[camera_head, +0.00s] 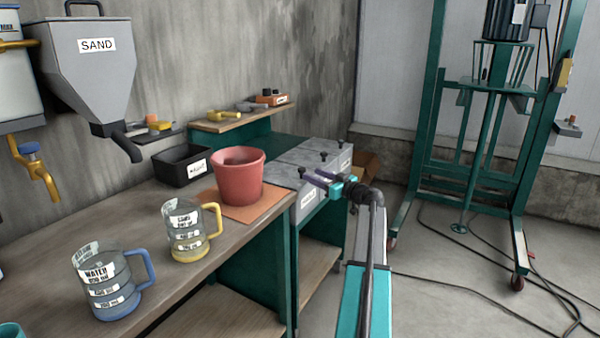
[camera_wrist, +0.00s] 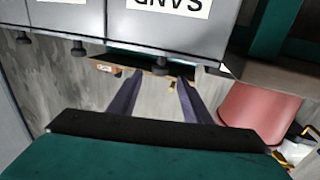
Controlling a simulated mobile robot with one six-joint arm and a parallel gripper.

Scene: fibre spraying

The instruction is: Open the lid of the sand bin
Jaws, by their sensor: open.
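The sand bin (camera_head: 308,198) is a grey metal box with a white SAND label, at the near end of a row of bins beside the workbench. Its flat lid (camera_head: 283,176) looks closed and has a small black knob (camera_head: 302,171). My gripper (camera_head: 317,178) is at the bin's front side, close to the knob. The wrist view appears upside down. There my dark purple fingers (camera_wrist: 159,80) are apart and empty, with the knob (camera_wrist: 162,66) between or just beyond their tips; I cannot tell the depth. The label (camera_wrist: 172,6) shows at the top.
A red bucket (camera_head: 238,178) stands on an orange mat (camera_head: 262,212) near the sand bin. Two jugs (camera_head: 105,285) (camera_head: 186,238) and a black tray (camera_head: 180,168) are on the workbench (camera_head: 60,255). A green frame (camera_head: 425,120) stands right; cables cross the floor.

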